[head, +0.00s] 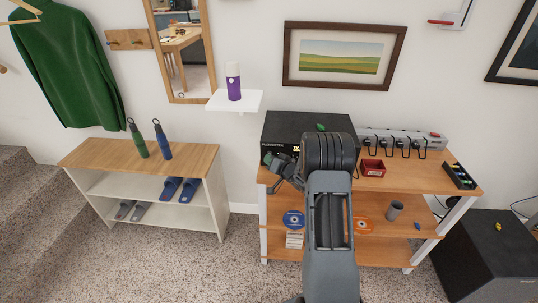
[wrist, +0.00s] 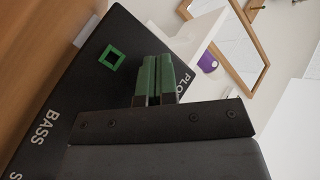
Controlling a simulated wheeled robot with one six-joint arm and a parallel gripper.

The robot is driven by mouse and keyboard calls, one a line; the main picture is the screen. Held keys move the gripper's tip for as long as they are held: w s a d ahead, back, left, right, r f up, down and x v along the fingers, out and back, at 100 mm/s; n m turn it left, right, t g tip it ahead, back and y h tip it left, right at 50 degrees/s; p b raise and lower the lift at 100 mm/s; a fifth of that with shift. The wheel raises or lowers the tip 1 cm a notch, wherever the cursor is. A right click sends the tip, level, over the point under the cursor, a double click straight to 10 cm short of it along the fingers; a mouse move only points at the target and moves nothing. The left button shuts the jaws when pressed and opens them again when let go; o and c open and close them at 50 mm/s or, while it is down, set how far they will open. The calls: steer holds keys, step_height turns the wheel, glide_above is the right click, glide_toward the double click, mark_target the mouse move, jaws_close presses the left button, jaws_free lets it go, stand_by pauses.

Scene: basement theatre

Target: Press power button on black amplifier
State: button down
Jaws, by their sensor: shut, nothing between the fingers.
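The black amplifier (head: 290,123) sits on the top board of the wooden shelf unit, partly hidden behind my arm. Its dark front panel (wrist: 82,82) fills the left of the wrist view, turned on its side, with white lettering including "BASS". A green square outline (wrist: 111,57) marks the panel; whether it is the power button I cannot tell for certain. My gripper (head: 269,158) is in front of the amplifier's left front. Its green fingertips (wrist: 153,62) are shut and empty, to the right of the green square in the wrist view. Whether they touch the panel I cannot tell.
A power strip (head: 402,142) with several plugs and a red box (head: 372,168) stand right of the amplifier. A white wall shelf with a purple bottle (head: 234,88) hangs to the upper left. Carpet is clear between the shelf units.

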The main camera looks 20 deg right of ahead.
steer(key=shift+s+a, duration=0.2)
steer(key=shift+s, duration=0.2)
steer(key=s+a, duration=0.3)
steer(key=s, duration=0.2)
stand_by(0.4)
steer(key=shift+s, duration=0.2)
steer(key=shift+s+a, duration=0.3)
steer(key=shift+s, duration=0.2)
steer(key=shift+s+a, duration=0.25)
steer(key=shift+s, duration=0.2)
stand_by(0.5)
